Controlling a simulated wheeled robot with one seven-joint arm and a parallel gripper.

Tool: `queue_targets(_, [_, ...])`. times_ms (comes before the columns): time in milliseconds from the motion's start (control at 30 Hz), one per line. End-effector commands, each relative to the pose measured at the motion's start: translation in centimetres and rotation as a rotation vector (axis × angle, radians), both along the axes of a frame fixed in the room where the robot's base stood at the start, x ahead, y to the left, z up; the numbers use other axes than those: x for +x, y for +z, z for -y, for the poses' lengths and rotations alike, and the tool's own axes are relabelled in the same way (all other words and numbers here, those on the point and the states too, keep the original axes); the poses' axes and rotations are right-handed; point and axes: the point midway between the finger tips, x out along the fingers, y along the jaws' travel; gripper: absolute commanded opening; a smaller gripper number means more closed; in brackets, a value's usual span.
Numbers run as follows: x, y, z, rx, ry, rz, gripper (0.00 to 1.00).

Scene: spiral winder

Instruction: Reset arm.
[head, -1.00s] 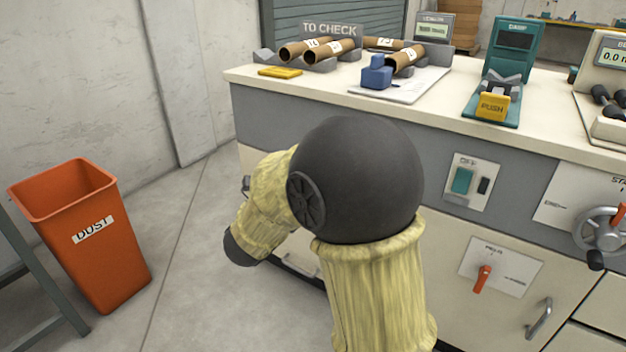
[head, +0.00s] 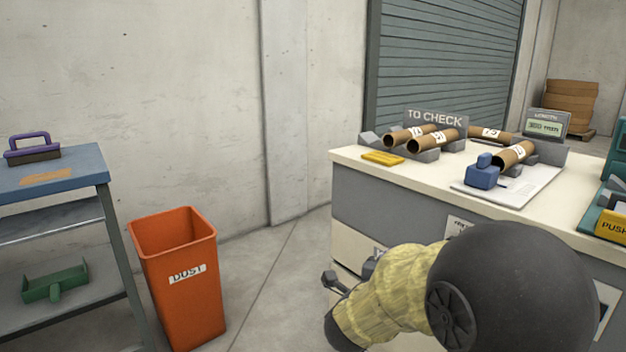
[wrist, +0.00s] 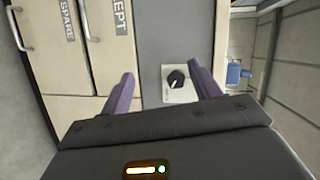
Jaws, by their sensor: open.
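My gripper (wrist: 163,84) is open and empty in the wrist view, its two purple-grey fingers spread apart. Beyond the fingers is the grey and cream front of the counter, with a black dial (wrist: 176,79) on a white plate seen in the gap. The fingers do not appear to touch anything. In the head view my yellow-sleeved arm is bent at the lower right, in front of the counter (head: 362,212). My gripper is mostly hidden behind the arm there.
An orange DUST bin (head: 180,285) stands left of the counter, with bare floor between. A blue-topped shelf cart (head: 85,165) is at the far left. Cardboard tubes (head: 433,141), a blue block (head: 482,176) and a yellow pad (head: 383,158) sit on the counter.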

Motion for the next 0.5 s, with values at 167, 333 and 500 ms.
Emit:
queue_targets(167, [-0.2, 0.1, -2.1, -0.156, 0.295, -0.263, 0.62])
queue_targets(333, [-2.5, -1.2, -3.9, -0.335, 0.585, -0.516, 0.62])
queue_targets(500, [-6.8, -2.7, -4.6, -0.523, 0.880, -0.770, 0.62])
